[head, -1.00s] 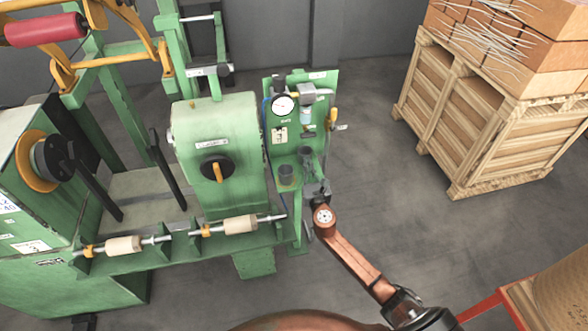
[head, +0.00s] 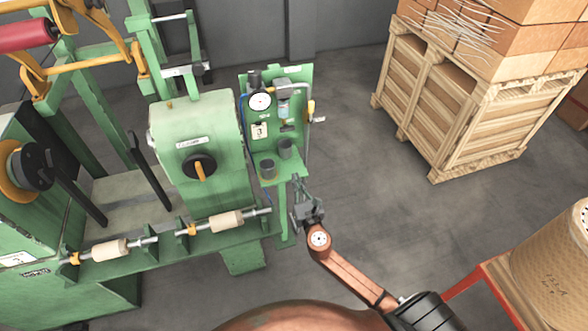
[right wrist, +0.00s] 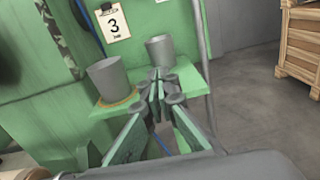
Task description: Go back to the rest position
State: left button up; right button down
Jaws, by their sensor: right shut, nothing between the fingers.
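My right gripper (head: 300,190) is shut and empty in the head view, in front of the green panel's small shelf and to its lower right. In the right wrist view its fingertips (right wrist: 158,85) are together, near the shelf edge. Two grey cups stand upright on the shelf: the left cup (right wrist: 108,78) on an orange ring and the right cup (right wrist: 161,50) farther back. My left gripper is not in view.
The green winding machine (head: 200,140) with a black knob fills the left. A gauge panel (head: 275,105) stands beside it. A wooden crate (head: 450,100) with bricks is at the back right. A large drum (head: 555,265) is at the lower right. Grey floor between is clear.

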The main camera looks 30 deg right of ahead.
jog(key=s+d+f+m+g, duration=0.25)
jog(key=s+f+m, duration=0.35)
jog(key=f, duration=0.8)
jog(key=s+d+f+m+g+y, duration=0.1)
jog(key=s+f+m+g, duration=0.55)
jog(key=f, duration=0.85)
jog(key=s+d+f+m+g, duration=0.1)
jog(key=s+d+f+m, duration=0.15)
jog(key=s+f, duration=0.85)
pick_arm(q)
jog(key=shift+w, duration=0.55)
pick_arm(e)
jog(key=s+a+f+m+g+y, duration=0.1)
jog(key=s+f+m, duration=0.4)
jog(key=s, duration=0.6)
jog(key=s+a+f+m+g+y, duration=0.1)
jog(key=s+a+f+m+g, duration=0.2)
jog(key=s+f+m, duration=0.3)
jog(key=s+a+f+m+g, duration=0.2)
jog(key=s+f+m, duration=0.4)
jog(key=s+f, duration=0.5)
jog(key=s, duration=0.6)
jog(key=shift+s+a+f+g+y, duration=0.2)
jog(key=shift+s+f+g+y, duration=0.1)
jog(key=shift+s+g+y, duration=0.1)
